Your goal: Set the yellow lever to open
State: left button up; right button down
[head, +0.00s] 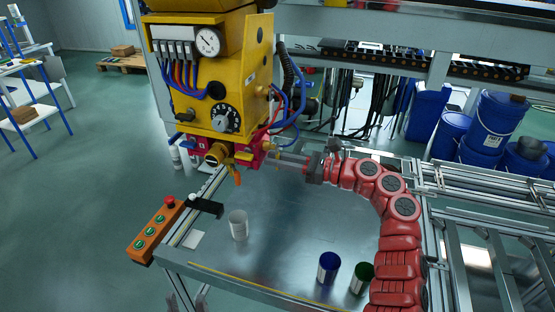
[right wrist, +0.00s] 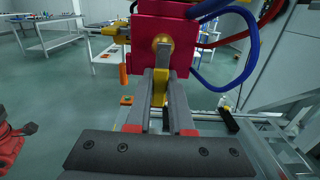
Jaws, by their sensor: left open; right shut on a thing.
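The yellow lever (right wrist: 160,80) hangs down from a round brass hub on the pink-red block (right wrist: 142,30) in the right wrist view. My right gripper (right wrist: 161,95) is shut on it, one grey finger on each side. In the head view, my right gripper (head: 283,160) reaches in from the right to the side of the yellow panel housing (head: 200,90); the lever is mostly hidden there. Any open marking cannot be made out. My left gripper (right wrist: 30,129) shows small and dark at the left edge of the right wrist view, away from the fixture.
An orange-handled valve (head: 236,176) hangs at the housing's front. Blue hoses (head: 295,105) loop near my right gripper. A white cup (head: 238,225), a blue cup (head: 329,268) and a green cup (head: 361,278) stand on the metal table. An orange button box (head: 155,232) is at its left edge.

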aim_at(259, 154)
dwell(0.4)
jog(key=m+p, duration=0.1)
jog(key=m, duration=0.2)
jog(key=s+r+m+p, duration=0.1)
jog(key=m+p, duration=0.1)
jog(key=m, duration=0.1)
jog(key=s+m+p, duration=0.1)
jog(key=m+p, duration=0.1)
jog(key=shift+s+a+r+m, duration=0.15)
jog(key=shift+s+a+m, duration=0.1)
jog(key=shift+a+m, duration=0.15)
jog(key=m+p, duration=0.1)
jog(key=r+m+p, duration=0.1)
jog(key=m+p, duration=0.2)
jog(key=shift+s+a+r+m, duration=0.15)
jog(key=shift+s+m, duration=0.15)
jog(key=shift+s, duration=0.05)
jog(key=m+p, duration=0.1)
jog(key=r+m+p, duration=0.1)
jog(key=m+p, duration=0.1)
jog(key=shift+s, duration=0.15)
jog(key=shift+r+m+p, duration=0.1)
jog(key=shift+m+p, duration=0.7)
jog(key=shift+p, duration=0.05)
